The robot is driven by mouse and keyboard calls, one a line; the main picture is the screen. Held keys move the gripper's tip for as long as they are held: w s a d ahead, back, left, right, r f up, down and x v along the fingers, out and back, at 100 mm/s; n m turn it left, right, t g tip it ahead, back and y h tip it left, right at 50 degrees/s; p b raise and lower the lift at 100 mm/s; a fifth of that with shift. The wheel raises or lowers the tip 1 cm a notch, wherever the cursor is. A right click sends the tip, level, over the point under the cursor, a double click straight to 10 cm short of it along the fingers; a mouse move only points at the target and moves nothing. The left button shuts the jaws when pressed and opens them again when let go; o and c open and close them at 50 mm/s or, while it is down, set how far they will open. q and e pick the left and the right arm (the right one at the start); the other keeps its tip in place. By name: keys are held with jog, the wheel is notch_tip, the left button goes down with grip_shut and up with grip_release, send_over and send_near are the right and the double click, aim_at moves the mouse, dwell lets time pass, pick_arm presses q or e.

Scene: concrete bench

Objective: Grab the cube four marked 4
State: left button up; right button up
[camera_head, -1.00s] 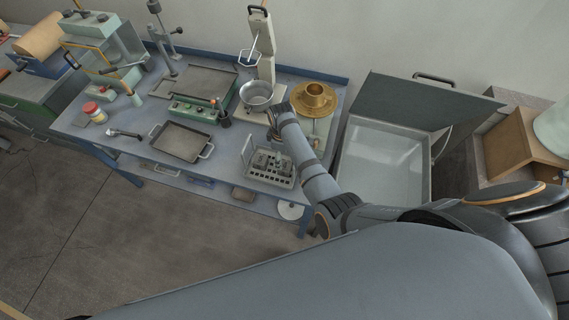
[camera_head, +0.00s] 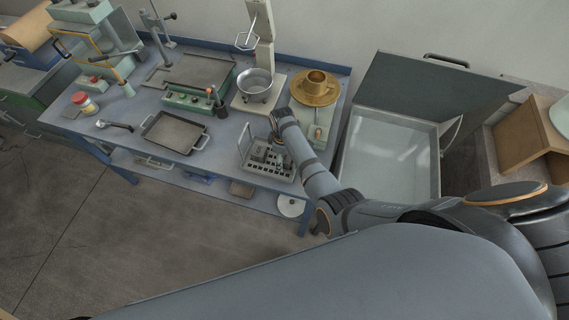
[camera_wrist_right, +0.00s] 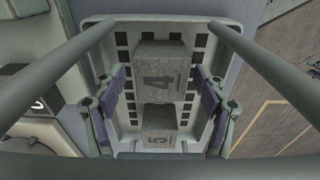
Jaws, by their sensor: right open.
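The cube marked 4 (camera_wrist_right: 164,68) is a rough grey block in a pale tray (camera_wrist_right: 103,38) with dark slots along its edges, seen in the right wrist view. A like cube marked 5 (camera_wrist_right: 158,122) sits just below it in that view. My right gripper (camera_wrist_right: 163,103) is open, with one finger on each side of the cubes and gaps to both; nothing is held. In the head view the right gripper (camera_head: 273,127) is at the tray's far side, partly hidden by its own arm. The tray (camera_head: 272,175) with grey cubes (camera_head: 262,154) stands near the bench's front edge. My left gripper is not seen.
A dark pan (camera_head: 175,133) lies left of the tray. Behind are a metal bowl (camera_head: 255,87) on a mixer stand and a brass cup on a plate (camera_head: 315,88). Pale bars cross the wrist view's foreground.

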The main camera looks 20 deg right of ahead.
jog(key=shift+s+r, duration=0.1)
jog(key=shift+r, duration=0.05)
jog(key=c, duration=1.4)
jog(key=shift+c, duration=0.4)
jog(key=shift+r, duration=0.15)
